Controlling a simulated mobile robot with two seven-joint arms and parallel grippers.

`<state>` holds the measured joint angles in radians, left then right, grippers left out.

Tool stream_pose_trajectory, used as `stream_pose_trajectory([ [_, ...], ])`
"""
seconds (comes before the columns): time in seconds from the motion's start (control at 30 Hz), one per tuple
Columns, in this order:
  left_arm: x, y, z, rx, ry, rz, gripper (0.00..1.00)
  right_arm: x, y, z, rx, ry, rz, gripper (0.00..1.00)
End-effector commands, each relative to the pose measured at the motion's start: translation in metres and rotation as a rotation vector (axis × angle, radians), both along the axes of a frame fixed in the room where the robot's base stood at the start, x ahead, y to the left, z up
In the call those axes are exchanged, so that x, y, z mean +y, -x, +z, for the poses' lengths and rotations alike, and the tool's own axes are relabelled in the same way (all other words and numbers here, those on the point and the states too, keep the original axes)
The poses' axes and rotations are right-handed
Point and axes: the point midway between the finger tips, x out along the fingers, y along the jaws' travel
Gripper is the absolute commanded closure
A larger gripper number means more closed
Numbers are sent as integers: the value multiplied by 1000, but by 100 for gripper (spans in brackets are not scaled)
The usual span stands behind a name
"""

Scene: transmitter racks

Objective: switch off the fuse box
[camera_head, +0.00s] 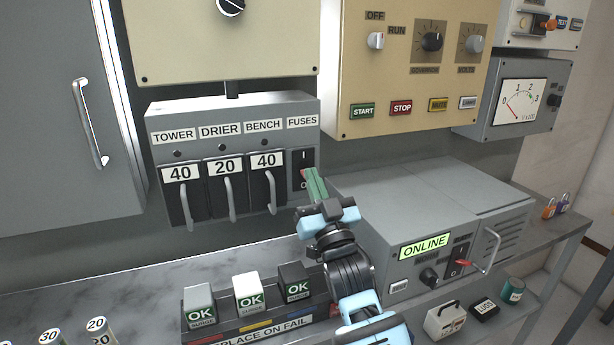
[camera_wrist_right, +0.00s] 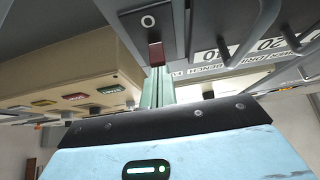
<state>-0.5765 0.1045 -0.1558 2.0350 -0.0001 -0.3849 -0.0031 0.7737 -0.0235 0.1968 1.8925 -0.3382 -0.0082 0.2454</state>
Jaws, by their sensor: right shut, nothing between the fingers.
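The grey fuse box (camera_head: 233,108) hangs on the wall left of centre in the head view. It carries the labels TOWER, DRIER, BENCH and FUSES, and three black fuse holders with grey handles marked 40, 20 and 40. Its black rocker switch (camera_head: 303,160) sits under the FUSES label, with an O mark at its lower end; the switch plate also shows in the right wrist view (camera_wrist_right: 148,22). My right gripper (camera_head: 308,174) is shut and empty, its green fingers at the lower part of the switch. In the wrist view the fingertips (camera_wrist_right: 157,70) meet a dark red part below the O; contact is unclear.
A grey ONLINE unit (camera_head: 390,210) stands right of my right arm. Below the fuse box is a rack of OK surge blocks (camera_head: 248,290). A beige control panel (camera_head: 400,90) hangs at upper right, and a grey cabinet door (camera_head: 60,110) is at left.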

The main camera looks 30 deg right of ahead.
Motion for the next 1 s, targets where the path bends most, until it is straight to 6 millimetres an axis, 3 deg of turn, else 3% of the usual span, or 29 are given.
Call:
stream_pose_trajectory([
  [0.03,0,1,-7,2,2,1,64,0,-1,-8,-35,7,0,100],
  [0.27,0,-5,-20,-2,1,-2,64,0,0,-9,-162,40,-1,100],
  [0.47,0,-11,-13,-17,2,-2,64,0,0,-5,-161,39,0,100],
  [0.63,0,-8,-15,-11,1,-3,64,2,6,-12,-158,39,1,100],
  [0.87,1,-3,-24,2,1,-4,64,8,35,-42,-157,37,0,100],
  [1.0,1,-3,-23,3,0,-5,64,15,61,-40,-161,40,-1,100],
])
